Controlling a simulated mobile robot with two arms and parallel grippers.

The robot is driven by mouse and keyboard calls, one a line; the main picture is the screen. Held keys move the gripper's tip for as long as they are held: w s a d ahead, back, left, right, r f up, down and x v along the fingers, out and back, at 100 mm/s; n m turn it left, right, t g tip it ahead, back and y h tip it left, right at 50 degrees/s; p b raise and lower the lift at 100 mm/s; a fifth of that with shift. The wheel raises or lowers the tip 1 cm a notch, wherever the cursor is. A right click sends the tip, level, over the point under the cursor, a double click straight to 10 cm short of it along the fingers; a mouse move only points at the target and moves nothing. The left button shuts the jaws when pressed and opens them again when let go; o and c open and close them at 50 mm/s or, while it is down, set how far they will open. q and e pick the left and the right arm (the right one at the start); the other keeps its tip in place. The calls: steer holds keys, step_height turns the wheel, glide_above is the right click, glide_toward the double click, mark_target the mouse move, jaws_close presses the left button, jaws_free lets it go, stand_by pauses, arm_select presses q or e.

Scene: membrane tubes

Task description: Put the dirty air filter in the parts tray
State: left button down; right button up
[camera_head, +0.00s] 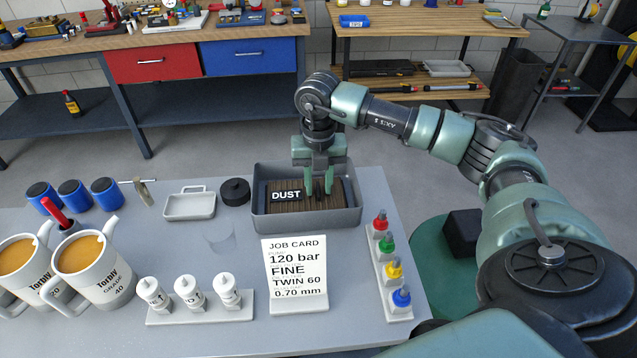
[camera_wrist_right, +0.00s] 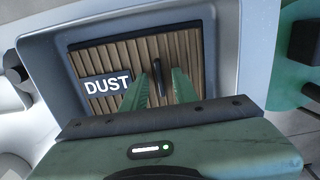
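The dirty air filter, a brown pleated panel with a dark frame and a DUST label (camera_head: 287,195), lies in a deep grey tray (camera_head: 305,221) at the table's far edge. In the wrist view the filter (camera_wrist_right: 112,52) has an upright dark handle (camera_wrist_right: 157,78). My right gripper (camera_head: 319,180) points down over the filter, its fingertips apart. In the wrist view its fingers (camera_wrist_right: 161,88) stand either side of the handle with gaps visible. A smaller, shallow light-grey tray (camera_head: 190,206) sits empty to the left. My left gripper is not in view.
A round black cap (camera_head: 235,191) sits between the trays. A job card (camera_head: 296,275), a rack of white tubes (camera_head: 200,315) and a strip of coloured bottles (camera_head: 391,270) stand nearer.

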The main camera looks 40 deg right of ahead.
mark_target(318, 189)
steer(key=shift+r, duration=0.4)
step_height(318, 189, up, 11)
steer(key=b, duration=0.1)
steer(key=shift+r+b, duration=0.2)
steer(key=shift+b, duration=0.1)
